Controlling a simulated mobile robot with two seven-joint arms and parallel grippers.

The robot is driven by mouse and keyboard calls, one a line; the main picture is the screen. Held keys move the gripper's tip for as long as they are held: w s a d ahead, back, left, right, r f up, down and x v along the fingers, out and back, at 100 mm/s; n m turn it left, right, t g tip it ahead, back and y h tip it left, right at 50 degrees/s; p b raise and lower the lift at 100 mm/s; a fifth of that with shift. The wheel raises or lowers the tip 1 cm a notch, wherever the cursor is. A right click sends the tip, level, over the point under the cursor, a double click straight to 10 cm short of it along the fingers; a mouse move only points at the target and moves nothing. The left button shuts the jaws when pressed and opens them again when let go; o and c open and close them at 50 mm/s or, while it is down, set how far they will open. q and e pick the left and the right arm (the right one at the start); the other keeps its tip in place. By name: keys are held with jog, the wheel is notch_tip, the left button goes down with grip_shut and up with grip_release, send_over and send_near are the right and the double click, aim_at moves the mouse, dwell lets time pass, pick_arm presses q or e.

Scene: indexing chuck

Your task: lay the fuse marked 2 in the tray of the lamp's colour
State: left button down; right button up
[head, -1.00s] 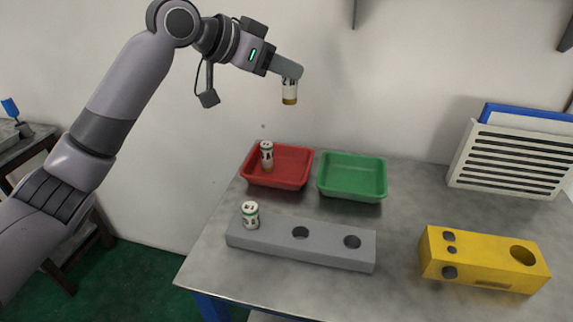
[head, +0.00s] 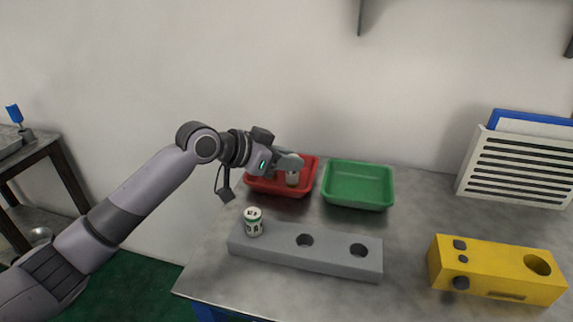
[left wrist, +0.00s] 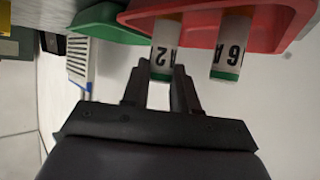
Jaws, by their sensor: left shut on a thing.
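My left gripper (head: 292,163) is shut on a white fuse (head: 292,178) and holds it upright in the red tray (head: 284,190). In the left wrist view the held fuse (left wrist: 164,45) shows a 2 and a green end. I cannot tell whether it touches the tray floor. Beside it, apart, stands another fuse (left wrist: 232,45) marked 6; my gripper hides this one in the head view. The green tray (head: 357,201) is empty. No lit lamp can be made out. My right gripper is not in view.
A grey block (head: 330,262) in front of the trays holds one fuse (head: 253,222) at its left; its other two holes are empty. A yellow box (head: 497,272) with dark knobs and a hole stands right. A slotted white rack (head: 515,168) is behind it.

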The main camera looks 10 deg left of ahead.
pick_arm(q)
jog(key=shift+f, duration=0.55)
jog(key=c, duration=0.9)
grip_release()
jog(key=shift+f, duration=0.1)
jog(key=shift+o, duration=0.2)
jog(key=v, duration=1.2)
jog(key=shift+p, duration=0.35)
